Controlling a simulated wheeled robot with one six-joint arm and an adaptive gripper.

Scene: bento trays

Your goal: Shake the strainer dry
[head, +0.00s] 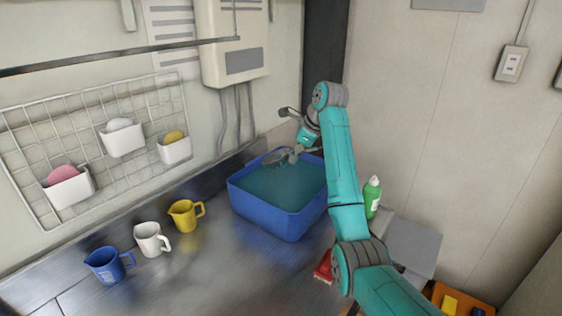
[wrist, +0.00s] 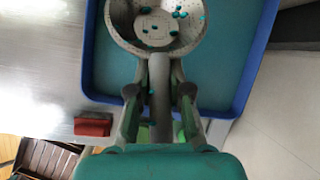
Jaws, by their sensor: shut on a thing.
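The strainer (wrist: 157,28) is a round, pale metal bowl with small holes, and its handle runs back between my fingers. Several small teal bits lie in its bowl. My gripper (wrist: 159,95) is shut on the handle. In the head view the strainer (head: 276,157) is over the far part of the blue basin (head: 285,222), with my gripper (head: 297,148) behind it. The basin holds teal water, and its rim also shows in the wrist view (wrist: 262,45). I cannot tell whether the bowl touches the water.
Blue (head: 105,265), white (head: 151,238) and yellow (head: 184,215) cups stand left of the basin. A green bottle (head: 372,197) and a red block (head: 323,267) are to its right. A wire rack (head: 85,140) with small holders hangs on the wall. The counter before the basin is clear.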

